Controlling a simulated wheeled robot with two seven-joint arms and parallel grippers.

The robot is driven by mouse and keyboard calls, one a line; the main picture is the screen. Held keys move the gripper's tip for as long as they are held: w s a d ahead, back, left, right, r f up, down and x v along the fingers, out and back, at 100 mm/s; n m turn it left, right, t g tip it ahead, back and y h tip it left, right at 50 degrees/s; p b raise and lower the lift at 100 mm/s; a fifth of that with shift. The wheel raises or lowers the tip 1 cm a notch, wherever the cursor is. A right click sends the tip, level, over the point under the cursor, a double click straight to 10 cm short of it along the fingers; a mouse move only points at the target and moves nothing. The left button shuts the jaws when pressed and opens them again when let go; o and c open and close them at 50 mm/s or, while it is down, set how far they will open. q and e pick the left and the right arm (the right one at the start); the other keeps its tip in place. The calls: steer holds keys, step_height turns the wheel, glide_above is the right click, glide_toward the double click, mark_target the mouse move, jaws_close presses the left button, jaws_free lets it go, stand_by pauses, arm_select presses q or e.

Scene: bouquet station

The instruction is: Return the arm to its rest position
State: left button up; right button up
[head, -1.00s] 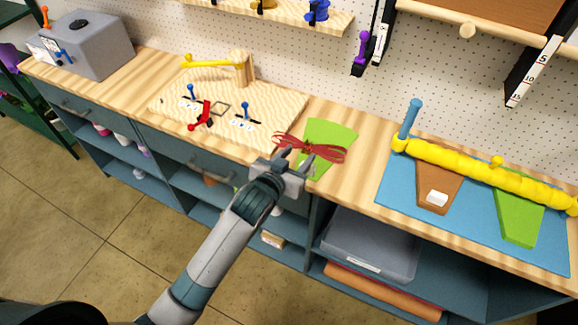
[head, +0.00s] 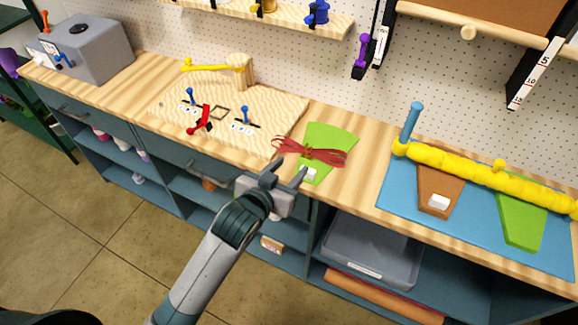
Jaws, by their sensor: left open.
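My left gripper (head: 286,176) is open and empty in the head view, in front of the bench's front edge. It is apart from the green wrap (head: 337,137) that lies on the bench just beyond it. A red ribbon bow (head: 311,151) lies across the green wrap, and a small white block (head: 309,173) shows at the wrap's near end. My left arm reaches up from the bottom of the view. My right gripper is not in view.
A wooden board (head: 272,104) with blue and red levers lies left of the wrap. A blue mat (head: 397,193) with a yellow roller (head: 455,167), a brown piece (head: 438,188) and a green piece (head: 521,221) lies right. A grey box (head: 97,50) stands far left. Open shelves are below the bench.

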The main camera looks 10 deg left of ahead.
arm_select(q)
steer(key=s+a+f+n+g+y, duration=0.1)
steer(key=s+a+f+g, duration=0.3)
steer(key=s, duration=0.6)
steer(key=s+a+f+g+y, duration=0.2)
steer(key=s+a+f, duration=0.4)
steer(key=s, duration=0.4)
steer(key=s+a+f+n+g+y, duration=0.1)
steer(key=s+a+f+g, duration=0.3)
steer(key=s, duration=0.6)
steer(key=s+f+b+x, duration=0.15)
steer(key=s+x, duration=0.25)
steer(key=x, duration=1.1)
steer(key=s+a+b+x, duration=0.1)
steer(key=s+b+x, duration=0.15)
steer(key=x, duration=1.15)
steer(key=s+a+f+g+b, duration=0.1)
steer(key=s+a+f, duration=0.1)
steer(key=s+f, duration=0.8)
steer(key=s+a+f+b, duration=0.1)
steer(key=s+f, duration=0.9)
steer(key=f, duration=0.3)
steer(key=shift+a+m+g, duration=0.35)
steer(key=shift+m+g, duration=0.05)
